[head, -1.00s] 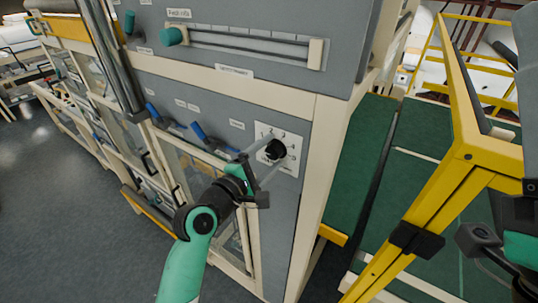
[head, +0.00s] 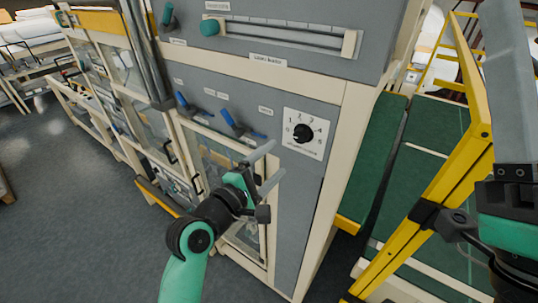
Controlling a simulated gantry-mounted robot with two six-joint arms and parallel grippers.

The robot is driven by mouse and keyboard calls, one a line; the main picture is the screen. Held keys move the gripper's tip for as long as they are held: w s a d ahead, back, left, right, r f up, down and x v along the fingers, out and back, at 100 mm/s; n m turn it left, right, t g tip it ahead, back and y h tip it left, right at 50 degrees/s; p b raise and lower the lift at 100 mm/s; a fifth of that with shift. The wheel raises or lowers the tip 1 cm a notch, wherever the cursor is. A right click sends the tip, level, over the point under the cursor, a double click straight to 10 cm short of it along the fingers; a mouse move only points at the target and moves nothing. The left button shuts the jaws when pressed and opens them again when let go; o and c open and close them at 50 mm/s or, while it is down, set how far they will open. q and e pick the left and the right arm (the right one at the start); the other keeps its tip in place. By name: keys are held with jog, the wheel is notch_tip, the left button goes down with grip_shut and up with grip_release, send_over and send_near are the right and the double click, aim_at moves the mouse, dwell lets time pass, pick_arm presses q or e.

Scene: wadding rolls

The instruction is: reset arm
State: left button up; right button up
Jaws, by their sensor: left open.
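My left gripper (head: 272,165) is open and empty, its two grey fingers spread in front of the grey machine panel. It is below and left of the black rotary knob (head: 303,133), apart from it. The knob sits in the middle of a white numbered dial plate (head: 316,148), which shows fully. My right gripper (head: 507,90) is close to the camera at the right edge, pointing up. Only part of it shows, so its opening cannot be judged.
Blue-handled levers (head: 232,122) stand on the panel left of the dial. A slider with a green knob (head: 210,27) is above. A yellow frame (head: 455,170) rises between the green surface (head: 428,130) and my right arm. Open floor (head: 70,200) lies left.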

pick_arm(q)
jog(key=s+a+r+m+t+y, duration=0.1)
jog(key=s+a+r+m+t, duration=0.15)
jog(key=a+r, duration=0.45)
jog(key=s+a+r+m+t+y, duration=0.1)
jog(key=s+a+r+t, duration=0.25)
jog(key=r, duration=0.65)
jog(key=s+a+r+m+t+y, duration=0.4)
jog(key=s+a+r+m, duration=0.1)
jog(key=s, duration=0.3)
jog(key=s+a+r+m+t+y, duration=0.4)
jog(key=s+a+r+m, duration=0.2)
jog(key=s+r, duration=0.2)
jog(key=shift+s+a+r+m, duration=0.15)
jog(key=shift+s+m, duration=0.2)
jog(key=shift+s, duration=0.15)
jog(key=shift+h, duration=0.3)
jog(key=shift+c, duration=0.2)
